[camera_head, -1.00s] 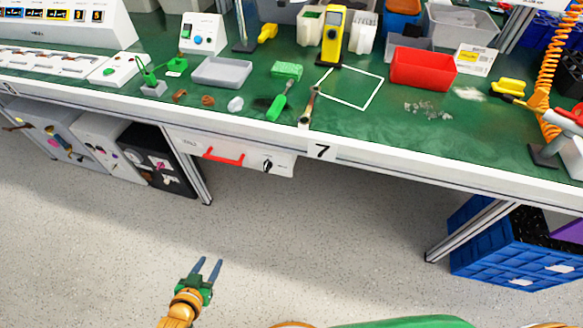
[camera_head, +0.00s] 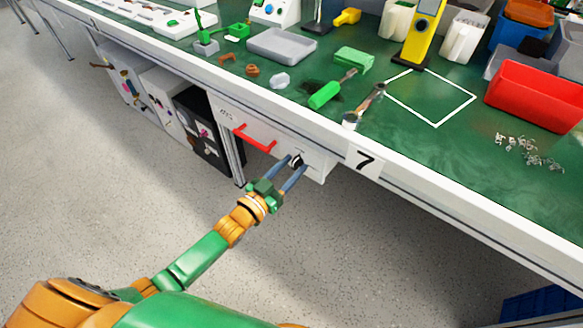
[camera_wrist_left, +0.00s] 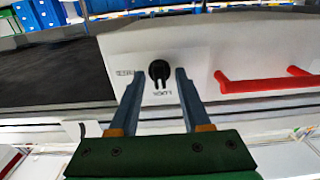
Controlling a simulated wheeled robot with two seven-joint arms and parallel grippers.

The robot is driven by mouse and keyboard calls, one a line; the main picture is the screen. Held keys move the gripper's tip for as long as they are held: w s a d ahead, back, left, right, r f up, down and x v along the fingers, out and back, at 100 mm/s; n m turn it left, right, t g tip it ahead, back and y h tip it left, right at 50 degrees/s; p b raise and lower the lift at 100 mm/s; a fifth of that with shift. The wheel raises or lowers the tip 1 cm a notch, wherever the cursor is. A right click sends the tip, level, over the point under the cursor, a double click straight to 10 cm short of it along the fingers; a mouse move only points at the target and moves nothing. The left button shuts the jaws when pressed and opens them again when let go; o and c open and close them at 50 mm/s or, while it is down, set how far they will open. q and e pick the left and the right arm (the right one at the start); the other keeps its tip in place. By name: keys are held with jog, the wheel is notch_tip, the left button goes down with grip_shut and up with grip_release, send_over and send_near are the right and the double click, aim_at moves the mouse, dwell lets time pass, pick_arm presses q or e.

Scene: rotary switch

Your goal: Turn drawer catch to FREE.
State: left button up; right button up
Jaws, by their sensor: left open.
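The drawer catch is a black rotary knob (camera_head: 296,160) on the white drawer front (camera_head: 316,161) under the bench. In the left wrist view the knob (camera_wrist_left: 160,70) shows between my finger ends, and its narrow end points down toward the upside-down word that looks like LOCK. Upside-down lettering that looks like FREE is left of the knob there. My left gripper (camera_head: 294,166) is open, one finger on each side of the knob; it also shows in the left wrist view (camera_wrist_left: 158,77). I cannot tell whether the fingers touch the knob. My right gripper is out of view.
A red drawer handle (camera_head: 254,139) sticks out left of the knob. The white bench edge (camera_head: 410,184) runs above the drawer. A black cabinet (camera_head: 200,122) stands to the left. The floor (camera_head: 340,255) in front is clear.

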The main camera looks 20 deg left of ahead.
pick_arm(q)
jog(key=c, duration=0.6)
grip_shut()
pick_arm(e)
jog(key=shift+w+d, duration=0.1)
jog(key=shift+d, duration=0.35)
